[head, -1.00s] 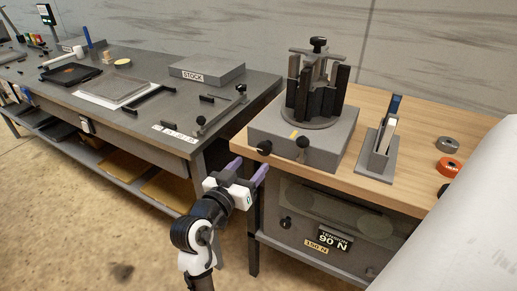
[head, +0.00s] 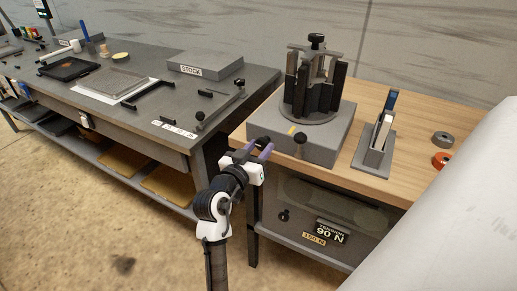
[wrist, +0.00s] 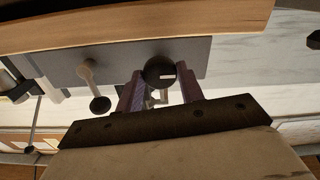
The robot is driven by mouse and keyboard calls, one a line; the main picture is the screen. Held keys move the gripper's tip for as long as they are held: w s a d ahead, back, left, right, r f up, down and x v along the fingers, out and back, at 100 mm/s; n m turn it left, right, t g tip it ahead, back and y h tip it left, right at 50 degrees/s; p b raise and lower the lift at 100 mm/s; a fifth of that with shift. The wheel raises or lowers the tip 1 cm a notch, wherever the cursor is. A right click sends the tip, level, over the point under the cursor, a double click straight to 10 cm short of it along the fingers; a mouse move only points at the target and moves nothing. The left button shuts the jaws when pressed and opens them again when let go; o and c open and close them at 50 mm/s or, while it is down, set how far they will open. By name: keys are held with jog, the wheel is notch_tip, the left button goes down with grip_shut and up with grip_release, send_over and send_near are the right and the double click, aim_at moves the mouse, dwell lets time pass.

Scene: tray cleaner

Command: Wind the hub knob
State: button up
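The grey base (head: 322,152) on the wooden bench carries a carousel of dark upright blocks with a black knob (head: 317,40) on top. A round black knob with a white mark shows in the wrist view (wrist: 158,72) against the base's front face. A black ball-ended handle (head: 300,138) is beside it, also in the wrist view (wrist: 100,103). I cannot tell which one is the hub knob. My gripper (head: 260,146) is open at the base's left front; its purple fingers (wrist: 161,90) appear on either side of the marked knob. Contact cannot be told.
A grey holder (head: 374,160) with upright tools stands right of the base. The dark bench (head: 150,75) with the STOCK block (head: 205,66) is at left, across a narrow gap.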

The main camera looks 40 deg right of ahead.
jog(key=shift+c, duration=1.4)
jog(key=shift+f+b, duration=0.15)
jog(key=shift+b, duration=0.4)
jog(key=shift+f+m+b, duration=0.1)
jog(key=shift+m+b, duration=0.6)
jog(key=shift+b, duration=0.25)
jog(key=m+b, duration=0.2)
jog(key=b, duration=0.1)
jog(key=shift+f+m+b, duration=0.1)
jog(key=shift+m+b, duration=0.2)
jog(key=shift+b, duration=0.1)
jog(key=m+b, duration=0.4)
jog(key=b, duration=0.2)
jog(key=shift+m, duration=0.3)
jog(key=m+b, duration=0.5)
jog(key=shift+b, duration=0.3)
jog(key=shift+r+m+b, duration=0.15)
jog(key=shift+m+b, duration=0.65)
jog(key=shift+m, duration=0.2)
jog(key=shift+r+m+b, duration=0.1)
jog(key=shift+m+b, duration=0.65)
jog(key=shift+m, duration=0.25)
